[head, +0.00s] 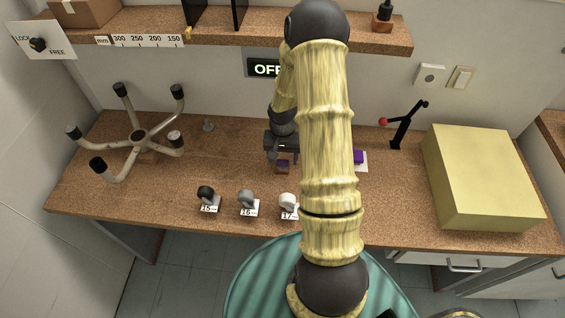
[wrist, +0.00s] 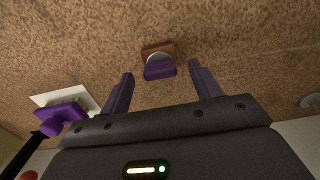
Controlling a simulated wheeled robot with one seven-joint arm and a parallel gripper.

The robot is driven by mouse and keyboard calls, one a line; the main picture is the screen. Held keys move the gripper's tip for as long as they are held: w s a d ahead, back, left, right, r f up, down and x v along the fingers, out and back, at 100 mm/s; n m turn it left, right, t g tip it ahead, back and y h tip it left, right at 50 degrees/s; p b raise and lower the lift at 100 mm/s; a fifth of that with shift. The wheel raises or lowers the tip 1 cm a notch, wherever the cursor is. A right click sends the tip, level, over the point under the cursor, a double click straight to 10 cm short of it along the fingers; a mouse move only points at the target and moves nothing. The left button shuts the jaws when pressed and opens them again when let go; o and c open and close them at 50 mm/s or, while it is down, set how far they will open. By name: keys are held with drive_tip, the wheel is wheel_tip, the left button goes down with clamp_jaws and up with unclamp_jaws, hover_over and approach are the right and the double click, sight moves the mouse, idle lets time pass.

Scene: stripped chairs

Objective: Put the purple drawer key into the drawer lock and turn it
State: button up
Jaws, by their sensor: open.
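A small purple piece, seemingly the key (wrist: 160,71), stands in a small brown block (wrist: 152,48) on the desk. In the head view the block (head: 283,168) shows just below my gripper (head: 282,156). My gripper (wrist: 161,80) is open and empty, with the purple piece between and slightly beyond its fingertips; I cannot tell whether they touch. A second purple piece (wrist: 68,110) sits on a white card to the left in the wrist view, and is partly hidden by my arm in the head view (head: 358,156). The drawer (head: 462,264) is at lower right; I cannot make out its lock.
A yellow box (head: 480,175) fills the desk's right end, beside a black lever (head: 404,130) with a red ball. Several numbered casters (head: 248,200) line the front edge. An upturned chair base (head: 138,142) stands at left. A shelf (head: 230,28) overhangs the back.

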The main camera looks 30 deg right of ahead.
drive_tip(key=shift+f, duration=0.4)
drive_tip(key=c, duration=1.1)
